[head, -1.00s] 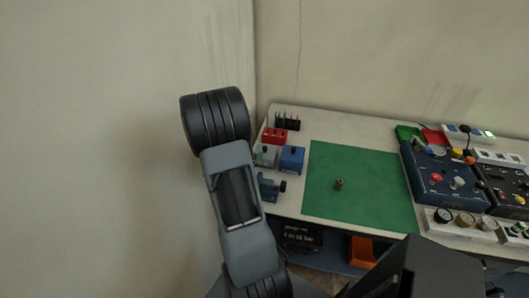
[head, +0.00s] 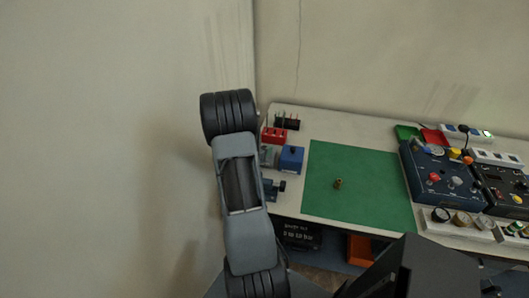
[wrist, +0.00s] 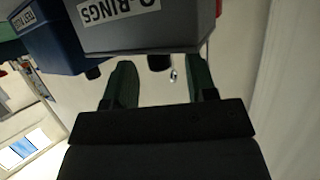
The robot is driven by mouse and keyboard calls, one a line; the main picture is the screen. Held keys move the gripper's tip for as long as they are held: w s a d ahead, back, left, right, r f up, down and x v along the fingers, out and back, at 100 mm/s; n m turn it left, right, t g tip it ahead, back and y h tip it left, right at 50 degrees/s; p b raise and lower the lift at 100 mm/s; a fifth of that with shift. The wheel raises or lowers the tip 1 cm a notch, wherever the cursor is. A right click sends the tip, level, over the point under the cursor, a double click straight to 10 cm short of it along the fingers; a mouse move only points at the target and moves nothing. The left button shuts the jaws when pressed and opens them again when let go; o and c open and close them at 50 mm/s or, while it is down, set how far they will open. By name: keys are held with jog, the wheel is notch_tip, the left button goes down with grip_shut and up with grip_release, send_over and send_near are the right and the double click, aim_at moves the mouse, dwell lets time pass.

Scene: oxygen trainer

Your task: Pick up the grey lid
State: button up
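The grey box labelled O-RINGS (wrist: 160,18) fills the top of the wrist view, which looks upside down. Its grey lid (wrist: 145,44) is the band along the box's lower edge in that picture, with a dark knob (wrist: 158,62) sticking out. My gripper (wrist: 161,72) is open and empty. Its two dark green fingers point towards the lid, one on each side of the knob in the picture; I cannot tell the depth. In the head view the grey box (head: 268,157) is mostly hidden behind my arm, and the gripper is hidden too.
A blue box (head: 291,159) with a dark knob stands right beside the grey one; it also shows in the wrist view (wrist: 48,38). A red rack (head: 273,136) is behind, a blue vise-like tool (head: 272,190) in front. The green mat (head: 350,205) holds a small brass part (head: 338,184).

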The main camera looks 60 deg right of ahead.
grip_shut()
dwell(0.4)
jog(key=shift+r, duration=0.6)
jog(key=s+a+r+b, duration=0.1)
jog(key=s+a+r, duration=0.7)
jog(key=s+r, duration=0.3)
jog(key=shift+s+r, duration=0.2)
jog(key=shift+r, duration=0.2)
jog(key=shift+a, duration=0.15)
